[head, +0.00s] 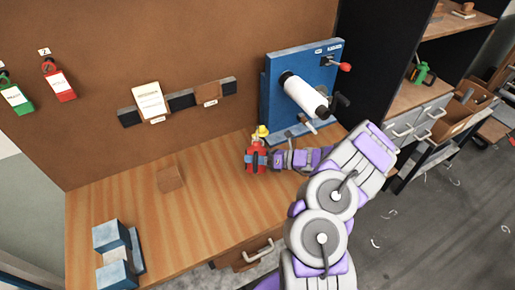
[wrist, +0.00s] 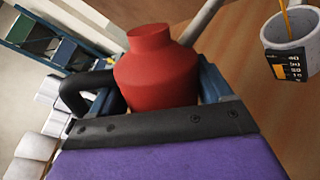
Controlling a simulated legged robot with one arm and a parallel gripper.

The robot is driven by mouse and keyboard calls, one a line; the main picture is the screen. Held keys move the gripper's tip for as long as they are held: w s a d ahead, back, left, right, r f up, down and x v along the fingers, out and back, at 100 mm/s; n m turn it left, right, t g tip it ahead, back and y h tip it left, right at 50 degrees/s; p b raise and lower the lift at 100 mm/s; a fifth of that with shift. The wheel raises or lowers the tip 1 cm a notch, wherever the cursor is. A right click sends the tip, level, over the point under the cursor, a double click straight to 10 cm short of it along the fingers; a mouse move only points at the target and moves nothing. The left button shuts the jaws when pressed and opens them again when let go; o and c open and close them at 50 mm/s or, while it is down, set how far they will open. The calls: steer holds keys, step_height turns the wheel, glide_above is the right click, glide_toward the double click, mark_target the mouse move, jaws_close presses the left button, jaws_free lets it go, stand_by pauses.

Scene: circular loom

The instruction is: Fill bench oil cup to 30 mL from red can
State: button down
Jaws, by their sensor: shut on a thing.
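The red can (head: 256,161) is held by my gripper (head: 262,160) above the bench (head: 215,205), near its back right. In the wrist view the red can (wrist: 156,70) sits between the jaws, with a black handle at its left and a grey spout (wrist: 200,20) behind it. The can looks tilted. The grey oil cup (wrist: 290,35) is at the upper right, apart from the jaws. A thin amber stream (wrist: 285,18) runs down into it.
A blue machine panel (head: 275,90) with a white roll (head: 305,95) stands behind the gripper. A brown block (head: 170,178) and a blue fixture (head: 115,255) are on the bench at left. The bench middle is clear. Shelves stand at right.

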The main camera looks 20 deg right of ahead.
mark_target(262, 166)
steer(key=shift+w+f+n+t+b, duration=0.1)
steer(key=shift+f+n+t+b, duration=0.2)
steer(key=shift+f+n+b, duration=1.1)
steer(key=b, duration=0.2)
steer(key=shift+f+b, duration=0.3)
steer(key=f+n+b, duration=0.1)
steer(key=b, duration=0.1)
steer(key=f+b, duration=0.1)
steer(key=b, duration=0.2)
steer(key=shift+w+d+f+n+t, duration=0.2)
steer(key=shift+w+f+n+t, duration=0.15)
steer(key=shift+f+n+t, duration=0.05)
steer(key=shift+w+d+f+n+b, duration=0.15)
steer(key=shift+f+n+b, duration=0.4)
steer(key=shift+b, duration=0.6)
steer(key=shift+r+p, duration=0.5)
steer(key=shift+r, duration=0.05)
steer(key=s+r+p, duration=0.4)
steer(key=p, duration=0.1)
steer(key=shift+d+r+p, duration=0.1)
steer(key=shift+p, duration=0.2)
steer(key=shift+s+r+p, duration=0.15)
steer(key=shift+s+p, duration=0.2)
steer(key=shift+s, duration=0.1)
